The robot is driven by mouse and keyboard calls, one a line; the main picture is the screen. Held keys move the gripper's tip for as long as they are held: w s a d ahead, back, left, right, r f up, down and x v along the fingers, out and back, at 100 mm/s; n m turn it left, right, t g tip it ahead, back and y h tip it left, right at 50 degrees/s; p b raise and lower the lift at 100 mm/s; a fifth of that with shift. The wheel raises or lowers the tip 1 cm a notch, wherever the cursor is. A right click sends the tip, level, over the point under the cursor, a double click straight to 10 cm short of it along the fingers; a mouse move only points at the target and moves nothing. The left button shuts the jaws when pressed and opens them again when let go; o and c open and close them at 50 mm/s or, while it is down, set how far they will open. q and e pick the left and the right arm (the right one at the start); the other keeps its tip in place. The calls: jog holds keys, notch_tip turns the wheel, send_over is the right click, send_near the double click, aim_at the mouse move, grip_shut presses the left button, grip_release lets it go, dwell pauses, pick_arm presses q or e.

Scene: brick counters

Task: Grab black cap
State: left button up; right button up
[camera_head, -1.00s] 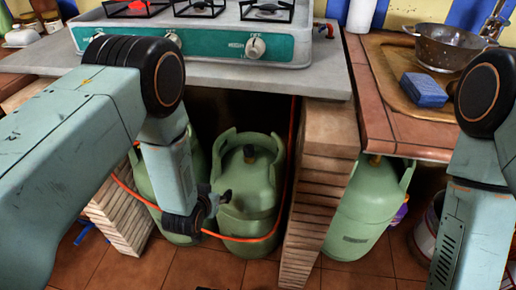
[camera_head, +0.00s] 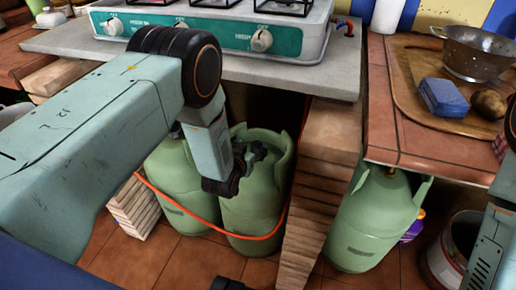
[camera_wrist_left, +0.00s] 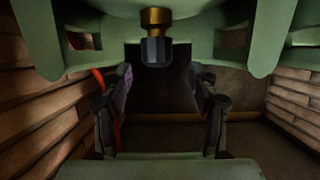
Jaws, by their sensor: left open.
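The black cap (camera_wrist_left: 157,52) shows in the left wrist view as a dark faceted cap on a brass fitting, under the green collar of a gas cylinder (camera_wrist_left: 160,10). In the head view, this is the middle green gas cylinder (camera_head: 252,207) under the counter; my gripper hides its cap there. My left gripper (camera_head: 250,160) is at the cylinder's top. In the left wrist view its two fingers (camera_wrist_left: 162,85) are apart, with the cap seen between and slightly beyond their tips. Contact cannot be told.
Green cylinders stand at left (camera_head: 178,180) and right (camera_head: 370,220). A brick pillar (camera_head: 312,190) stands close right of the middle cylinder. An orange hose (camera_head: 262,238) crosses in front. The grey counter slab (camera_head: 330,80) with a stove (camera_head: 230,35) overhangs above.

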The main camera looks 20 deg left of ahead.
aim_at(256, 144)
pick_arm(q)
jog(key=b+x, duration=0.2)
jog(key=x, duration=0.1)
jog(key=shift+w+d+f, duration=0.15)
jog(key=shift+w+d, duration=0.05)
jog(key=shift+w+f, duration=0.2)
jog(key=shift+w, duration=0.45)
jog(key=shift+r, duration=0.1)
jog(key=c, duration=1)
jog(key=shift+o, duration=0.2)
